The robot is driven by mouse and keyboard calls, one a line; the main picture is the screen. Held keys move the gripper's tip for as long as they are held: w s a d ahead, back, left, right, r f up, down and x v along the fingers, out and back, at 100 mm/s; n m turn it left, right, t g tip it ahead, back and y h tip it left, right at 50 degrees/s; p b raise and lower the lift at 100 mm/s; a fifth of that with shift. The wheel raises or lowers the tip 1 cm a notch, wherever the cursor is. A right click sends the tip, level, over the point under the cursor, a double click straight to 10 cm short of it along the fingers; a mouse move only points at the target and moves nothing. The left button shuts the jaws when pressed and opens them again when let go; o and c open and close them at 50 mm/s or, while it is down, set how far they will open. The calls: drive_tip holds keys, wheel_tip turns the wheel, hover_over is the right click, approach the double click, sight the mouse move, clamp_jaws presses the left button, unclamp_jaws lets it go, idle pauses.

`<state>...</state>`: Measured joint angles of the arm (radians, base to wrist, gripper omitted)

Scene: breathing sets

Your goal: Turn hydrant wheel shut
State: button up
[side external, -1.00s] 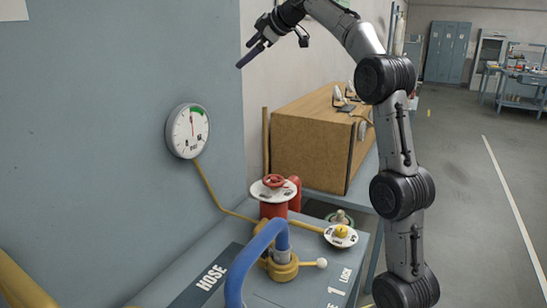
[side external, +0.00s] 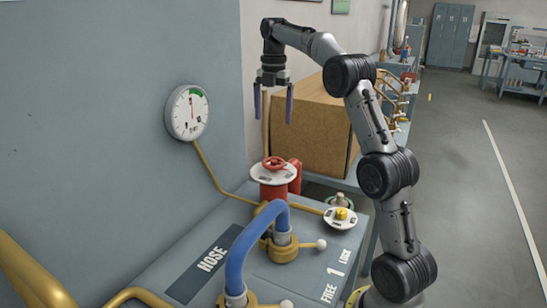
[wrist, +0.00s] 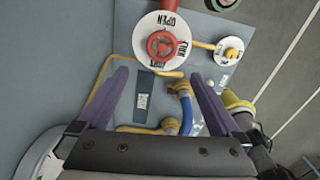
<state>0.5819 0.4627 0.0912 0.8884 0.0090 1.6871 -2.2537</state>
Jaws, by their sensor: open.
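The red hydrant wheel (side external: 274,162) sits on top of a red hydrant post (side external: 272,188), above a white dial plate (side external: 262,173). In the wrist view the wheel (wrist: 162,44) is at the top middle, on the white plate marked OPEN and SHUT (wrist: 139,38). My gripper (side external: 273,121) points straight down, open and empty, in the air above the wheel and apart from it. Its two purple fingers are wide apart in the wrist view (wrist: 160,78), with the wheel beyond their tips. Nothing lies between the fingers.
A blue hose (side external: 240,255) arches over the grey bench (side external: 215,218) in front of the hydrant. A yellow knob (side external: 341,213) on a white disc is to the right. A pressure gauge (side external: 187,112) hangs on the wall. A large brown box (side external: 320,145) stands behind.

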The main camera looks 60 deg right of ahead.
sight(273, 161)
wheel_tip(273, 161, down, 14)
drive_tip(key=shift+f, duration=0.1)
idle(0.5)
drive_tip(key=c, duration=1.1)
